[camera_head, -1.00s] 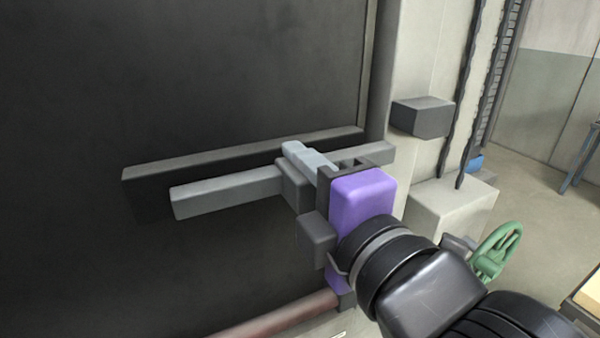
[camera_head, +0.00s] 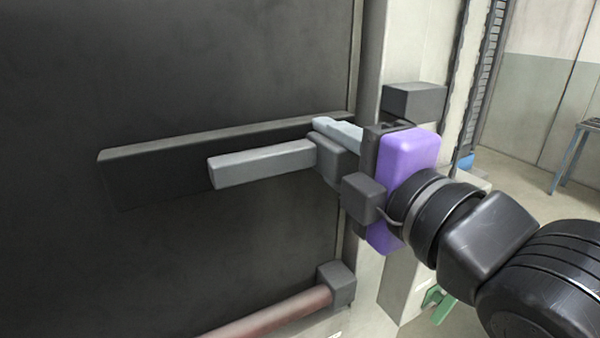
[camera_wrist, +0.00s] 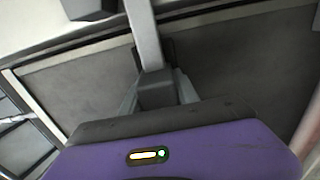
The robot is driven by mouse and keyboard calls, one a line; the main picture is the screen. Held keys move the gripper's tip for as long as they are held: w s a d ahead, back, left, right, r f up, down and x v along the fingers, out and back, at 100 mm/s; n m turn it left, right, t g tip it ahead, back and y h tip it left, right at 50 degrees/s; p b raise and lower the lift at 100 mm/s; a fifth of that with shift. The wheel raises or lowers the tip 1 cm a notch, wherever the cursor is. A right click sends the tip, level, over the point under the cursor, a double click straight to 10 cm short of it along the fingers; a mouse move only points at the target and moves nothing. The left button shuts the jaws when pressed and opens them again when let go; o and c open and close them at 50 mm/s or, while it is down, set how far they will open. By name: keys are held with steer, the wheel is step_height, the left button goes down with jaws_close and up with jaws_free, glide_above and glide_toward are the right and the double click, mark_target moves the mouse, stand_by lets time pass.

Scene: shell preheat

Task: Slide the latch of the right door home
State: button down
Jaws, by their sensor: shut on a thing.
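The latch bar (camera_head: 262,163) is a grey bar lying along a dark backing plate (camera_head: 130,172) on the black door (camera_head: 180,70). Its dark block-shaped handle (camera_head: 328,160) also shows in the wrist view (camera_wrist: 157,95). My gripper (camera_head: 337,140), with its purple body, is shut on this handle, one pale finger on either side in the wrist view. The bar (camera_wrist: 144,35) runs from the handle past the top edge of the wrist view. In the head view its right part is hidden behind my gripper.
A dark grey block (camera_head: 415,102) sits on the pale frame post right of the door, close above my gripper; it also shows in the wrist view (camera_wrist: 88,8), left of the bar. A reddish-brown bar (camera_head: 275,318) with a dark end block (camera_head: 336,285) lies below.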

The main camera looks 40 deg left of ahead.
steer(key=shift+w+d, duration=0.3)
steer(key=shift+w, duration=0.45)
steer(key=c, duration=0.9)
jaws_free()
steer(key=shift+w+d, duration=0.1)
steer(key=shift+s, duration=0.2)
steer(key=b+v, duration=0.2)
steer(key=v, duration=0.5)
steer(key=shift+d+b, duration=0.3)
